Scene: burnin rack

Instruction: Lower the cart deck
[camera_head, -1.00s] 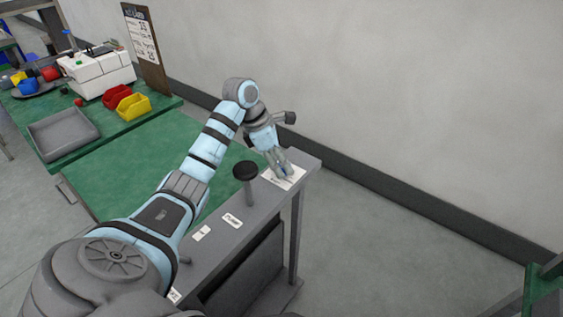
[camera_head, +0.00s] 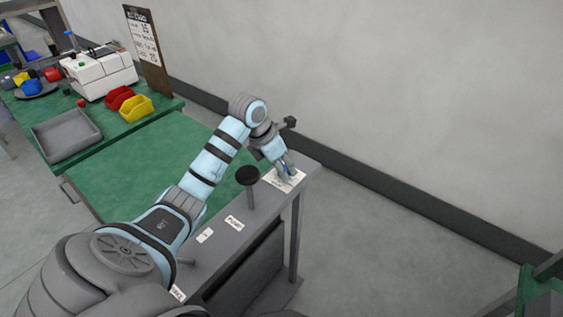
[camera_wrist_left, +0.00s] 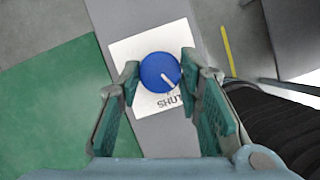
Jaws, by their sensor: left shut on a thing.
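A blue round knob (camera_wrist_left: 160,72) with a white pointer line sits on a white card marked "SHUT" (camera_wrist_left: 140,50). The pointer runs to the lower right, towards that word. My left gripper (camera_wrist_left: 159,75) has its two green-padded fingers on either side of the knob and is shut on it. In the head view the left gripper (camera_head: 287,171) is at the far end of the grey panel top (camera_head: 217,262), over the white card (camera_head: 297,182). The green deck (camera_head: 140,185) lies left of the panel. My right gripper is not in view.
A black-topped post (camera_head: 248,175) stands on the panel near my left forearm. Small white labels lie along the panel. A grey tray (camera_head: 67,135), red and yellow bins and a white machine (camera_head: 98,75) stand at the upper left. Floor right of the panel is clear.

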